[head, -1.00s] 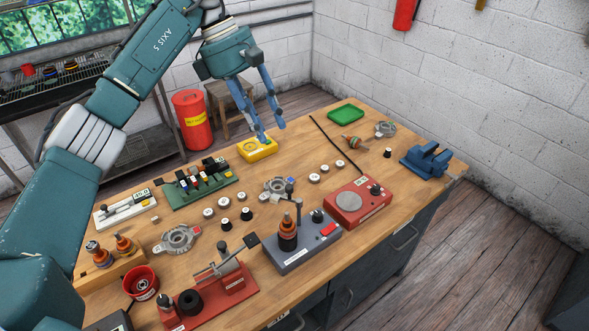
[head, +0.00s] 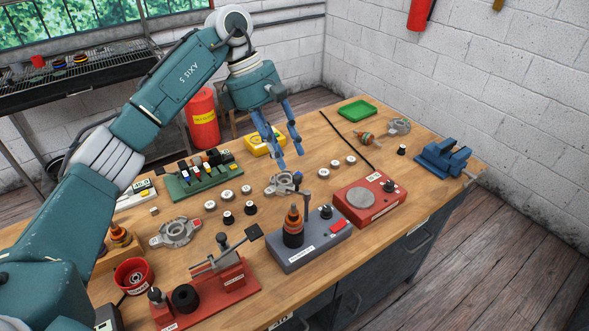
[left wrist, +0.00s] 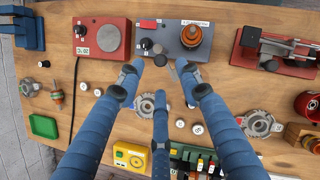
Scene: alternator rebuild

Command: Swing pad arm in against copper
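A grey fixture (head: 316,249) stands near the table's front edge. An upright rotor with a copper-coloured ring (head: 293,217) is on it. Behind the rotor, a thin post with a rounded grey top (head: 308,196) rises, apparently the pad arm; contact with the copper cannot be told. In the left wrist view the fixture (left wrist: 215,51) and rotor (left wrist: 191,35) are at the top, with the grey arm parts (left wrist: 182,64) near my fingertips. My left gripper (head: 289,160) is open and empty, pointing down behind the post; it also shows in the left wrist view (left wrist: 160,76). My right gripper is not in view.
A red unit with a round plate (head: 372,201) stands right of the fixture and a red stand (head: 222,289) left of it. A metal housing (head: 278,188) lies behind. Several small cylinders and a yellow meter (head: 262,142) lie farther back. A blue vise (head: 443,158) is at right.

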